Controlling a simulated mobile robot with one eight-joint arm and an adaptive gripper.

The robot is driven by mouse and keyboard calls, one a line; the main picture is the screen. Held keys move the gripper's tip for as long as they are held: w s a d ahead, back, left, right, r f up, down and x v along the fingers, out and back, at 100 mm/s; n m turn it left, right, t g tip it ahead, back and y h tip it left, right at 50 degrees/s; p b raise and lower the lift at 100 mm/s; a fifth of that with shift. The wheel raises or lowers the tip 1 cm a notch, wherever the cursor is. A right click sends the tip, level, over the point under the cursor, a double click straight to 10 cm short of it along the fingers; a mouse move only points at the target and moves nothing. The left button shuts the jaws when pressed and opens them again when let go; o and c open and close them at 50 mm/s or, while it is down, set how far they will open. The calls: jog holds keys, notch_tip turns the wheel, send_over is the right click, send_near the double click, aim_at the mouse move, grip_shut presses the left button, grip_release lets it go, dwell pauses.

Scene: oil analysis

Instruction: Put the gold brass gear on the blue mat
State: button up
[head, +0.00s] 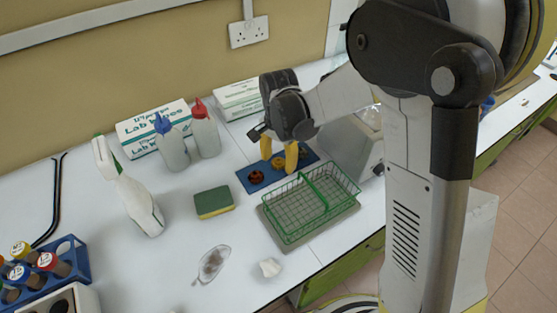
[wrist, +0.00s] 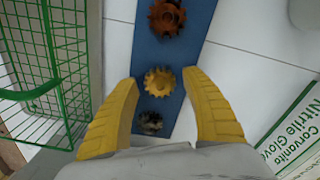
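The gold brass gear (head: 278,163) lies on the blue mat (head: 246,181), near its middle. In the wrist view the gear (wrist: 159,81) lies flat on the mat (wrist: 174,52) between a copper-brown gear (wrist: 166,17) and a dark gear (wrist: 150,122). My gripper (head: 278,165) is over the mat, pointing down, with its yellow fingers on either side of the gold gear. In the wrist view my gripper (wrist: 161,78) is open, with a gap between each finger and the gear. It holds nothing.
A green wire basket (head: 303,205) stands close in front of the mat. A sponge (head: 213,202), wash bottles (head: 205,130) and a spray bottle (head: 135,200) are to the left. Boxes (head: 152,128) stand behind. A blue rack of tubes (head: 72,262) is at far left.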

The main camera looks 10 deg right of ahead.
aim_at(279, 160)
jog(key=shift+r, duration=0.1)
notch_tip(279, 160, up, 12)
jog(key=p, duration=0.4)
jog(key=s+d+r+n+t, duration=0.3)
jog(key=s+d+r+n, duration=0.1)
jog(key=s, duration=0.4)
jog(key=s+d+r+n+t, duration=0.4)
jog(key=s+d+r+n, duration=0.1)
jog(key=s, duration=0.4)
jog(key=shift+d+r, duration=0.15)
jog(key=shift+d, duration=0.6)
